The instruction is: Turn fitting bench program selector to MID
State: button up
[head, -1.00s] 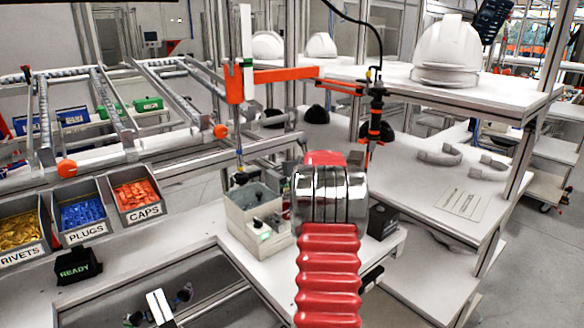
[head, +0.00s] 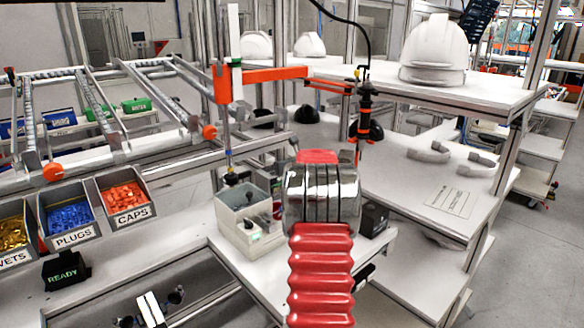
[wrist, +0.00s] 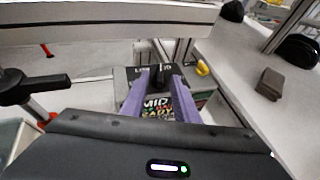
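In the wrist view, the program selector (wrist: 125,76) is a dark box with partly hidden lettering along its top, "LOW" at left and the end of another word at right. Its black knob (wrist: 156,76) stands upright between the tips of my gripper (wrist: 159,80). The two purple fingers are apart, one on each side of the knob; whether they touch it is unclear. Lettering including "MID" and "READY" (wrist: 157,108) shows between the fingers. In the head view my red and chrome arm hides the gripper and the knob.
A grey box with small knobs (head: 245,220) stands left of my arm, and a dark box (head: 374,219) stands right of it. Bins of caps (head: 123,195) and plugs (head: 70,217) and a READY display (head: 65,270) are at left.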

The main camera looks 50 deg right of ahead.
jog(key=v, duration=1.2)
jog(key=shift+s+a+r, duration=0.15)
jog(key=shift+s+r, duration=0.05)
jog(key=shift+s, duration=0.1)
jog(key=w+a+r+n+y, duration=0.1)
jog(key=w+a+n, duration=0.1)
jog(key=a, duration=0.4)
jog(key=w+a+r+n+y, duration=0.1)
jog(key=w+a+n+y, duration=0.1)
jog(key=a+n, duration=0.2)
jog(key=w+a+r+n+y, duration=0.1)
jog(key=a+n, duration=0.3)
jog(key=a, duration=0.6)
jog(key=shift+w+t, duration=0.3)
jog(key=shift+w, duration=0.6)
jog(key=s+a+f+n+g+y, duration=0.1)
jog(key=s+a+n+g+y, duration=0.15)
jog(key=a+n, duration=0.85)
jog(key=s+a+f+n+g+y, duration=0.1)
jog(key=s+a+n+y, duration=0.3)
jog(key=a, duration=1.3)
jog(key=s+a+f+n+g+h, duration=0.1)
jog(key=s+a+f+n, duration=0.2)
jog(key=s+a+n, duration=0.2)
jog(key=s+a+f+n+g+h, duration=0.2)
jog(key=s+a+f+n, duration=0.2)
jog(key=s+n, duration=0.8)
jog(key=s+a, duration=0.1)
jog(key=a, duration=0.1)
jog(key=shift+a+n, duration=0.3)
